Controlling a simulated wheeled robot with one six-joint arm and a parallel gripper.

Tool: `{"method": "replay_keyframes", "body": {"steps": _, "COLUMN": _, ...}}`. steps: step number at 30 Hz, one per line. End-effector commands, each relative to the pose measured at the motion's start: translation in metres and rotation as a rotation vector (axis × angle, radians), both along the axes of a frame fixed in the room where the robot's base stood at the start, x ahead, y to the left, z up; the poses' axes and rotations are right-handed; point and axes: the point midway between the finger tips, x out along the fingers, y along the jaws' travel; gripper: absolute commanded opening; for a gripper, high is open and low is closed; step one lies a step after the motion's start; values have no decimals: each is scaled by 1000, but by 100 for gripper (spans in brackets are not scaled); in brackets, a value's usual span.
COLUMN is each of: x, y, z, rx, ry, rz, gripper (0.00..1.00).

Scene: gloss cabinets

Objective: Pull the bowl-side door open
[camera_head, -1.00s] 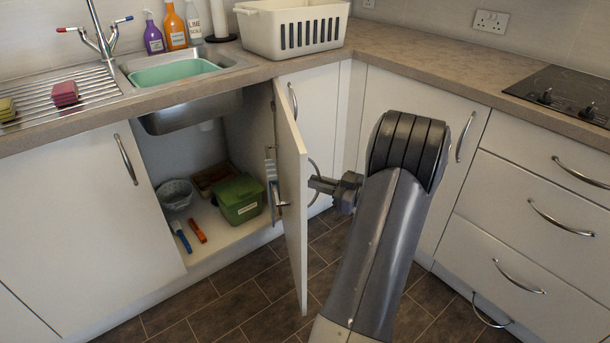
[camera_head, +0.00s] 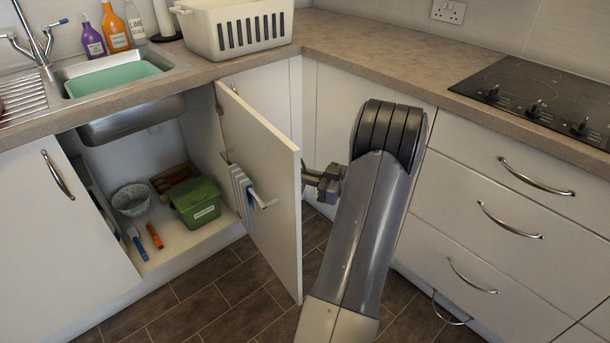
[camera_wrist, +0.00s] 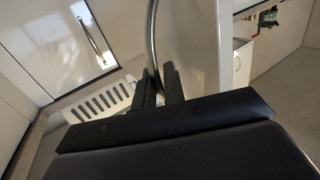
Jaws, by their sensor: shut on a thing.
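The white cupboard door (camera_head: 268,190) under the sink stands swung out from the cabinet, hinged on its right side, with its inner face toward the head camera. My gripper (camera_head: 312,180) is at the door's outer face, near its free edge. In the wrist view, my gripper's fingers (camera_wrist: 160,82) are shut around the curved metal handle (camera_wrist: 152,38). The handle is mostly hidden in the head view. A grey bowl (camera_head: 131,200) stands inside at the left, beside a green lidded box (camera_head: 196,201). Another white door (camera_head: 60,235) at the left is closed.
A blue cloth (camera_head: 241,192) hangs on a rail on the door's inner face. Blue and orange items lie at the cupboard's front. The worktop (camera_head: 370,62) overhangs the cabinets, with a white basket (camera_head: 235,35) on it. The floor (camera_head: 225,300) before the cupboard is clear.

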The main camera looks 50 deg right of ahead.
Motion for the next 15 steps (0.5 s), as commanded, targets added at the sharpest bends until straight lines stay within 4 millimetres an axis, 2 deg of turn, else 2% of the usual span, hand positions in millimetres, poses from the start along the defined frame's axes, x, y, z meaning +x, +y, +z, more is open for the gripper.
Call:
{"method": "replay_keyframes", "body": {"steps": 6, "x": 1, "y": -1, "z": 2, "rx": -3, "ry": -3, "rz": -1, "gripper": 0}}
{"method": "replay_keyframes", "body": {"steps": 7, "x": 1, "y": -1, "z": 2, "rx": -3, "ry": -3, "rz": -1, "gripper": 13}}
{"method": "replay_keyframes", "body": {"steps": 9, "x": 1, "y": -1, "z": 2, "rx": -3, "ry": -3, "rz": -1, "gripper": 19}}
{"method": "replay_keyframes", "body": {"steps": 12, "x": 1, "y": 0, "z": 1, "rx": -2, "ry": -2, "rz": -1, "gripper": 25}}
{"method": "replay_keyframes", "body": {"steps": 15, "x": 0, "y": 0, "z": 1, "rx": -2, "ry": -2, "rz": -1, "gripper": 25}}
